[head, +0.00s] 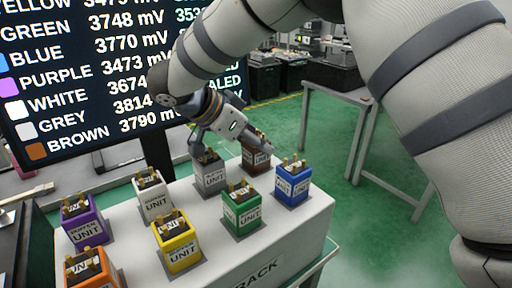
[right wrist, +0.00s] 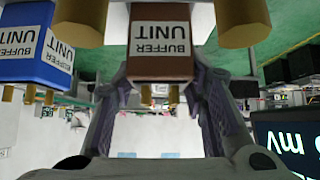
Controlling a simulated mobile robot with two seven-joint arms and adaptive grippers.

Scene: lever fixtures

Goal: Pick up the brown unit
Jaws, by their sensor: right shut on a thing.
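The brown unit (head: 258,158) stands at the far end of the back row on the white rack (head: 290,232), partly hidden by my right gripper (head: 232,150). In the right wrist view the brown unit (right wrist: 160,48) appears upside down with its "BUFFER UNIT" label, between the fingers of my right gripper (right wrist: 160,95). The right gripper is shut on the brown unit. The unit looks level with its neighbours; I cannot tell whether it is raised. My left gripper is not in view.
The grey unit (head: 210,178) and blue unit (head: 293,186) stand close beside it. Green (head: 242,212), yellow (head: 177,246), white (head: 152,200), purple (head: 83,224) and orange (head: 90,272) units fill the rack. A screen (head: 80,80) stands behind; a table (head: 345,97) is at the back right.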

